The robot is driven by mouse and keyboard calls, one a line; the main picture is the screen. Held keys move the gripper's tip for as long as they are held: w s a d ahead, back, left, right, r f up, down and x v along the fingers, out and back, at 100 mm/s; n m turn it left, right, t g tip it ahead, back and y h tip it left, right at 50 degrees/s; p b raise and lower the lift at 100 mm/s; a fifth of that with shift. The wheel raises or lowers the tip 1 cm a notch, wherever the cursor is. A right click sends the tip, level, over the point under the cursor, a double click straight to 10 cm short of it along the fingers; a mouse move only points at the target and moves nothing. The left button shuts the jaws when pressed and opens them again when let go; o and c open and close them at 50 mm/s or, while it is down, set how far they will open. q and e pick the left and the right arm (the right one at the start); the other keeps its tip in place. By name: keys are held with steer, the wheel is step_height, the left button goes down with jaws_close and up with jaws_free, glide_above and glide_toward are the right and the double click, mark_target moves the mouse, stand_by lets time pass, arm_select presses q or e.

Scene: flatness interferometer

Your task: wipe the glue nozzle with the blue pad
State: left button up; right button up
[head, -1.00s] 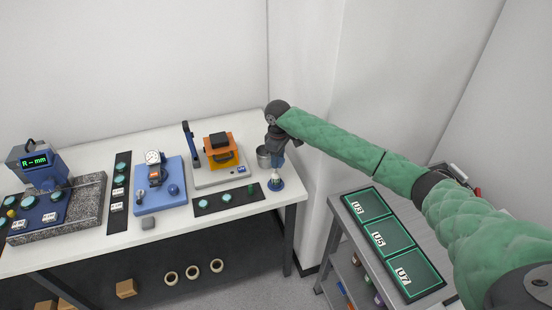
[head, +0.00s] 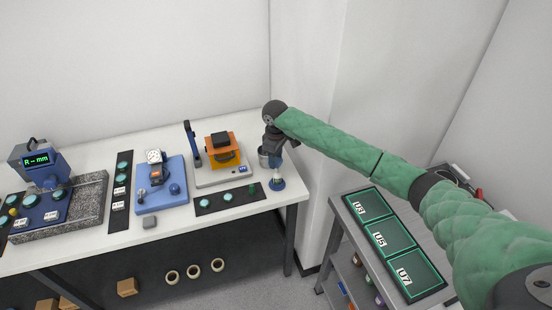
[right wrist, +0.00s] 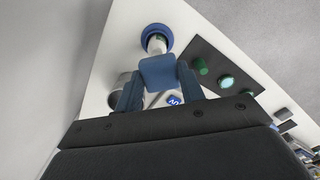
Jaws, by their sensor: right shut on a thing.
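My right gripper (head: 276,157) is shut on the blue pad (right wrist: 160,72), which sits between its two fingertips in the right wrist view. The glue bottle (head: 277,176) stands in a round blue base (head: 277,185) near the right end of the bench. The gripper is right above the bottle. In the right wrist view the white bottle (right wrist: 156,43) shows just beyond the pad, in its blue base (right wrist: 157,34). The pad hides part of the bottle and the nozzle, so I cannot tell whether they touch. My left gripper is not in view.
A metal cup (head: 263,157) stands close behind the bottle. A black strip (head: 230,199) with teal discs and a green cap lies to its left. An orange device (head: 223,152) stands behind the strip. A cart (head: 340,213) with labelled trays stands to the right.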

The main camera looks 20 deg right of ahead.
steer(key=shift+r, duration=2.45)
